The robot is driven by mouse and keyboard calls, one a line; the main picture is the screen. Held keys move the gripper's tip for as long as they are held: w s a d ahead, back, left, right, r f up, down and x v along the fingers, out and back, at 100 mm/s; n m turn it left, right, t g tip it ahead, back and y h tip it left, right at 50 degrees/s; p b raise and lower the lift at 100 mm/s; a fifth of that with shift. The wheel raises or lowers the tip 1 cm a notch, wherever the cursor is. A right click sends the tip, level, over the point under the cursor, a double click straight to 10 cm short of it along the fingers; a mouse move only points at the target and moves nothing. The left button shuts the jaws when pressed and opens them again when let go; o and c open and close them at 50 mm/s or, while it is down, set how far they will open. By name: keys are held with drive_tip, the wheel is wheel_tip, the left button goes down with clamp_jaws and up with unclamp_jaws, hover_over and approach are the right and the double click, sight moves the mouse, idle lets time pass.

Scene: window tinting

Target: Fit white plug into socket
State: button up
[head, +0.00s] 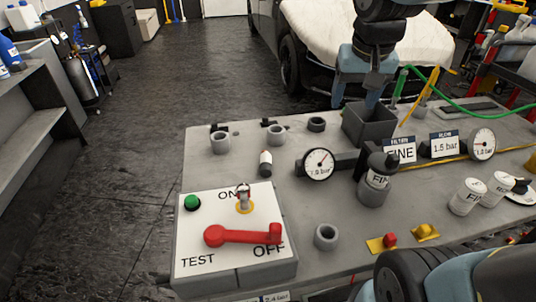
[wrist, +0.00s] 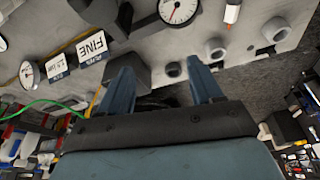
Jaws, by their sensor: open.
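A small white cylinder (head: 265,163), which looks like the white plug, stands on the grey bench behind the switch panel. It also shows at the top of the wrist view (wrist: 232,13), with an orange band. Several round grey sockets are on the bench: one at the back left (head: 220,143), one beside it (head: 277,136), a darker one (head: 317,124) and one at the front (head: 326,238). I cannot tell which is the task's socket. My gripper (head: 371,101) is open and empty over the grey box at the back edge; its fingers (wrist: 160,65) are spread.
The grey box (head: 368,127) stands close under my gripper. Gauges (head: 319,164), a dark-topped jar (head: 374,187) and label signs (head: 400,150) crowd the right. The white switch panel (head: 205,240) with a red lever fills the front left. A covered car (head: 335,35) stands behind.

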drive_tip(key=w+a+f+g, duration=0.2)
drive_tip(key=w+a+f, duration=0.3)
drive_tip(key=a, duration=0.4)
drive_tip(key=g, duration=0.1)
approach(266, 158)
wheel_tip(266, 158, down, 5)
drive_tip(key=shift+s+d+r, duration=0.1)
drive_tip(key=shift+s, duration=0.1)
drive_tip(key=shift+w+f, duration=0.15)
drive_tip(key=shift+f, duration=1.2)
drive_tip(key=shift+w+f, duration=0.1)
drive_tip(key=shift+f, duration=1.25)
drive_tip(key=shift+c, duration=0.5)
clamp_jaws()
